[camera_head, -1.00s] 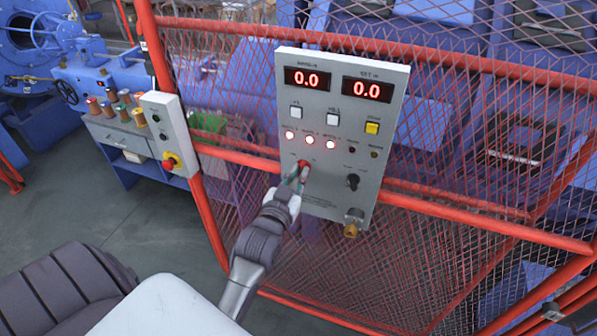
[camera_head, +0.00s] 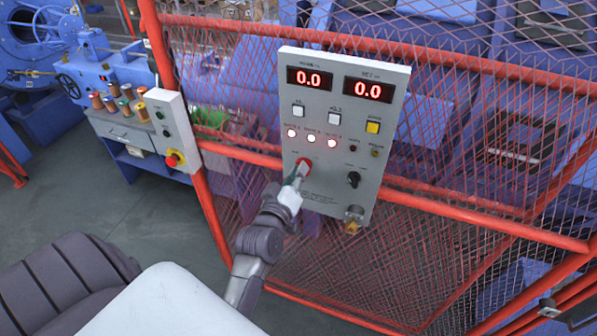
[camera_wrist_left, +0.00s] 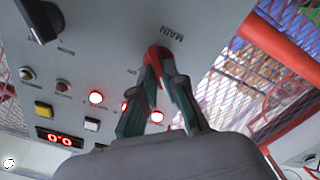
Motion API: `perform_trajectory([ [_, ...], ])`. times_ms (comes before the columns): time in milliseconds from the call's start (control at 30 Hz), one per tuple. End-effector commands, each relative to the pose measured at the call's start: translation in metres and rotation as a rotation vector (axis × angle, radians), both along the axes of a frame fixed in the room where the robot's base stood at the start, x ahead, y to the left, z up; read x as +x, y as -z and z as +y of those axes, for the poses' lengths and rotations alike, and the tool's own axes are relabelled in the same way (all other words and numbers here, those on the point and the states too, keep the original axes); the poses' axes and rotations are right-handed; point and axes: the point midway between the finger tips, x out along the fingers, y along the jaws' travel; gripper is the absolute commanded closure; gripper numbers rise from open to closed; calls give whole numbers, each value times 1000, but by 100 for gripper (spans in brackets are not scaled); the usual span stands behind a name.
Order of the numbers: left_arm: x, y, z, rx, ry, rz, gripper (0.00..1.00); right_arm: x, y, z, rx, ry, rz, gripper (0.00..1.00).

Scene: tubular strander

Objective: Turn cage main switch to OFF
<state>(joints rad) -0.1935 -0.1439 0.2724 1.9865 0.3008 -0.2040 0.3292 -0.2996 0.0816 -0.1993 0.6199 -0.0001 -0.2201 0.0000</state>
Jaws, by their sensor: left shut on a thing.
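The grey control panel (camera_head: 323,185) hangs on the red mesh cage. The red main switch (camera_head: 304,164) sits at its lower left, under the row of lit red lamps. In the left wrist view the red switch (camera_wrist_left: 157,53) shows beside the word MAIN. My left gripper (camera_head: 297,176) is at the switch, its fingers (camera_wrist_left: 158,75) closed on the red knob from both sides. The fingers hide part of the knob, so I cannot tell its exact angle. Three red lamps are lit and both displays read 0.0. My right gripper is not in view.
A smaller box with a red emergency button (camera_head: 172,160) is on the cage post at left. Red rails (camera_head: 450,206) run across the mesh.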

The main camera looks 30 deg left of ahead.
Motion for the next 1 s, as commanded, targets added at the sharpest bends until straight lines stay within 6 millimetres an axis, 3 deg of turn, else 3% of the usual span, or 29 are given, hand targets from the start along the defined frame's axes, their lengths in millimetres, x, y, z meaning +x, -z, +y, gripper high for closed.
perform_trajectory([
  [767, 0, 0, 1, -92, -1, -23, 100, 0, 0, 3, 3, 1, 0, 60],
  [800, 0, 0, 1, -92, -1, -23, 82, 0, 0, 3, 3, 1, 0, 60],
  [900, 0, 0, 1, -91, -1, -23, 65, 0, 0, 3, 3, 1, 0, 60],
  [1000, 0, 0, 1, -91, -1, -23, 64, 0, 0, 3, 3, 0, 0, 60],
])
